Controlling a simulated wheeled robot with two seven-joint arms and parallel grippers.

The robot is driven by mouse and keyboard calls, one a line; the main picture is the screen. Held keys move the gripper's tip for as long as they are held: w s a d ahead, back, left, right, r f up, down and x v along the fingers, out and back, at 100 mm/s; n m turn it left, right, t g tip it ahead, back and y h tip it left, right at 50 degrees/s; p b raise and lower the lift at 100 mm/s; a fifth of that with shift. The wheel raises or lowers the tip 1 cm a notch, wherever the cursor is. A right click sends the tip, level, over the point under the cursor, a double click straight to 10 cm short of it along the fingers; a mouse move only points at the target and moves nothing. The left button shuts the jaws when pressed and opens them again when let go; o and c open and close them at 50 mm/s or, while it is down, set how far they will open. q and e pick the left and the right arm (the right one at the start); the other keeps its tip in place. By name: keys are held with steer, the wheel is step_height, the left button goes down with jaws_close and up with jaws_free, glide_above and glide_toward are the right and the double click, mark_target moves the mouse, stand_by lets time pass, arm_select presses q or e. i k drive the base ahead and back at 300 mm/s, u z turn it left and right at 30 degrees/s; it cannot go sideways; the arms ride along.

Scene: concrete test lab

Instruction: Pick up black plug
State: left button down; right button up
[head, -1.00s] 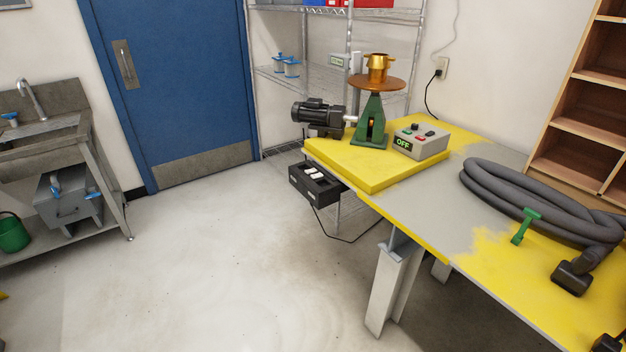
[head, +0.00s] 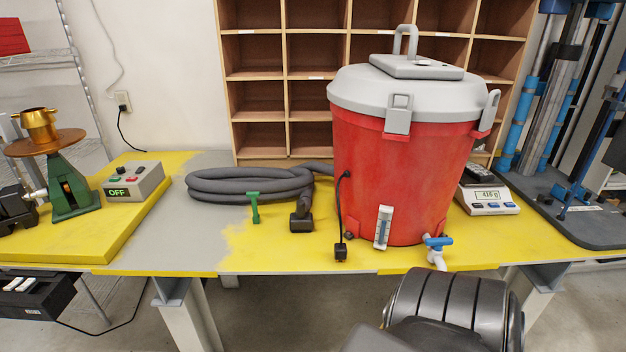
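A small black plug (head: 340,253) lies on the yellow front part of the table (head: 285,262), close to its front edge. Its black cord runs up to the side of a large red cooler-like tank (head: 400,185) with a grey lid. Another black plug (head: 124,108) sits in the wall outlet at the back left. Neither of my grippers is in view.
A coiled grey hose (head: 235,185) with a black nozzle (head: 301,223) and a green T-handle (head: 254,207) lie left of the plug. A blue tap (head: 438,242) juts from the tank. A scale (head: 488,198) stands right. A control box (head: 134,182) reads OFF at left.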

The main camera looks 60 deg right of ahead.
mark_target(340, 250)
steer(key=k, duration=0.55)
steer(key=u, duration=0.1)
steer(key=i, duration=0.75)
steer(key=z, duration=0.8)
steer(key=i, duration=0.5)
steer(key=z, duration=0.5)
